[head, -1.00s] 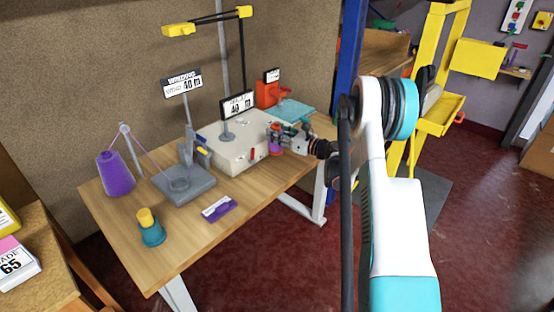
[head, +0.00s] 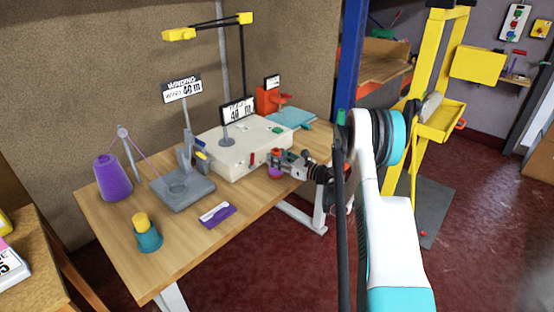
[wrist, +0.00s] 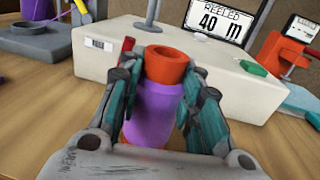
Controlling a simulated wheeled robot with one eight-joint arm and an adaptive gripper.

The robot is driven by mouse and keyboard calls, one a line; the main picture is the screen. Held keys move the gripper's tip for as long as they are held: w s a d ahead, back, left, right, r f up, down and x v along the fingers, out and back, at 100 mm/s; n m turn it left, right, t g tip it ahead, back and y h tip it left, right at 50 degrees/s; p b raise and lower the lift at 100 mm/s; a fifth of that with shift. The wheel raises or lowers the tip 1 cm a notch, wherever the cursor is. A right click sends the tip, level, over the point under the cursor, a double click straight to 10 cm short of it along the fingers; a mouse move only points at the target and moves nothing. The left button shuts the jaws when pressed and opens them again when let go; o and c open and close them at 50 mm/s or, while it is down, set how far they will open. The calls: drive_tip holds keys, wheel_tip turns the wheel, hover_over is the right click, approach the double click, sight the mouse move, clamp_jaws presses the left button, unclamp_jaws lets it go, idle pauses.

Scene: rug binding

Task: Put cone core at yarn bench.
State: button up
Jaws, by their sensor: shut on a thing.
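The cone core appears to be the orange-topped piece with a purple body (wrist: 155,108) in the wrist view. My gripper (wrist: 160,105) is shut on it, with a finger on each side. In the head view my gripper (head: 277,162) is small and the purple piece (head: 275,172) shows at its tip, by the front edge of the cream box. The yarn bench seems to be the wooden table (head: 190,247). The held piece is at or just above the bench top; I cannot tell whether it touches.
A cream box (head: 240,152) with a 40 m sign stands behind my gripper. A grey winding stand (head: 183,190), purple yarn cone (head: 112,178), teal holder with yellow top (head: 148,235) and purple card (head: 217,215) are on the bench. The bench front is fairly clear.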

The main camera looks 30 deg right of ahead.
drive_tip(key=shift+f, duration=0.1)
drive_tip(key=o, duration=1)
drive_tip(key=shift+o, duration=0.2)
drive_tip(key=shift+s+d, duration=0.1)
drive_tip(key=shift+s, duration=0.1)
drive_tip(key=p+v, duration=0.4)
drive_tip(key=v, duration=0.7)
drive_tip(key=shift+s, duration=0.2)
drive_tip(key=shift+d, duration=0.15)
